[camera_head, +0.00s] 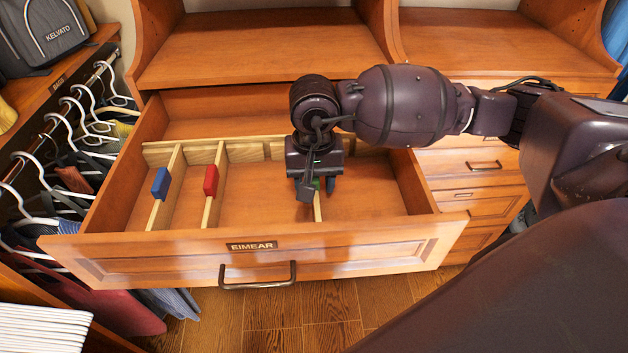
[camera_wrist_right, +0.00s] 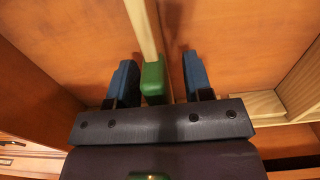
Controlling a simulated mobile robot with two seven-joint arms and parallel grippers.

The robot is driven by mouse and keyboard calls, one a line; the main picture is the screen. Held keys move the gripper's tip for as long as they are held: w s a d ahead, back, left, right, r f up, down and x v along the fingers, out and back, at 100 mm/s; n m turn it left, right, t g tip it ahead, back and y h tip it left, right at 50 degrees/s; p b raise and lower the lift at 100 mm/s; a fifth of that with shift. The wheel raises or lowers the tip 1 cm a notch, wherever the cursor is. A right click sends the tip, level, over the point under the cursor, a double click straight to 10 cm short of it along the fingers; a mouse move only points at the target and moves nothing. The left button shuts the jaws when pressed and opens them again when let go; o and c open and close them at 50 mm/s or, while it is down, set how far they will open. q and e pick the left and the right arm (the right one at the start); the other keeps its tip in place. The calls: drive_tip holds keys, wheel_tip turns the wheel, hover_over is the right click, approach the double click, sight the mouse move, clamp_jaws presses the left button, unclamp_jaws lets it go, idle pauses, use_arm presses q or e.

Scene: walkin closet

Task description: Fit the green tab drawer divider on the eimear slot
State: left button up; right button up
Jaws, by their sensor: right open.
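The drawer labelled EIMEAR (camera_head: 251,246) is pulled open. A thin wooden divider with a green tab (camera_head: 317,208) stands in it, right of the middle, its front end near the drawer's front wall. Its back end is hidden under my gripper and arm. My right gripper (camera_head: 318,188) is over this divider, fingers down. In the right wrist view the open fingers (camera_wrist_right: 160,80) are on either side of the green tab (camera_wrist_right: 152,80), with a gap visible on each side. A slotted wooden strip (camera_head: 250,150) runs along the drawer's back. My left gripper is out of view.
A divider with a blue tab (camera_head: 160,184) and one with a red tab (camera_head: 210,181) stand upright in the drawer's left part. The drawer's right part is empty. Hanging clothes (camera_head: 75,185) are close on the left. Closed drawers (camera_head: 485,165) are at the right.

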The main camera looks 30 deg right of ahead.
wheel_tip(320, 180, up, 10)
drive_tip(key=shift+r, duration=0.2)
drive_tip(key=shift+f, duration=0.1)
idle(0.8)
